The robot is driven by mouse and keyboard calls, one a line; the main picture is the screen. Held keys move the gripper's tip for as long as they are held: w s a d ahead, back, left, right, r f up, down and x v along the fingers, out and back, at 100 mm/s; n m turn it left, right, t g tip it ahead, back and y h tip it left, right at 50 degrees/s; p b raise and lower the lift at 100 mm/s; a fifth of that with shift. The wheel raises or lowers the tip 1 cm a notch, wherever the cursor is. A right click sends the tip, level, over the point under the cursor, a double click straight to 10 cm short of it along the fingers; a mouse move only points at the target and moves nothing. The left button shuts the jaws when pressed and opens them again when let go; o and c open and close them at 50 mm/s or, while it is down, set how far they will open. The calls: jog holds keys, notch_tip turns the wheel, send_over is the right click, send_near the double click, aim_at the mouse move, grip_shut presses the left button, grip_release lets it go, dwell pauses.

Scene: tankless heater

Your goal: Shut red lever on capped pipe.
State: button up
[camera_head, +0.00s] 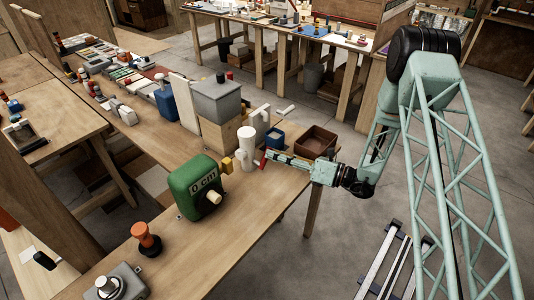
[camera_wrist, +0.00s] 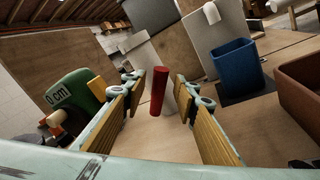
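The red lever (camera_wrist: 158,92) stands as a slanted red bar in the wrist view, between and a little beyond my fingertips. It also shows in the head view (camera_head: 263,160) beside the white pipe (camera_head: 246,147), at my gripper's tip. In the wrist view, white pipe parts show behind the lever. Which white piece carries the cap is not clear. My gripper (camera_wrist: 160,86) is open, with one yellow-padded finger on each side of the lever. I cannot tell whether either finger touches it.
A green "0 cm" tape measure (camera_head: 196,188) and a small yellow block (camera_head: 227,165) stand left of the pipe. A blue bin (camera_wrist: 237,66) and a brown box (camera_head: 316,141) stand close on the other side. A grey box (camera_head: 217,98) sits behind.

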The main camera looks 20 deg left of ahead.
jog(key=shift+w+a, duration=0.15)
jog(key=shift+a, duration=0.75)
jog(key=shift+w+a, duration=0.1)
jog(key=shift+a, duration=0.75)
jog(key=shift+c, duration=0.2)
grip_shut()
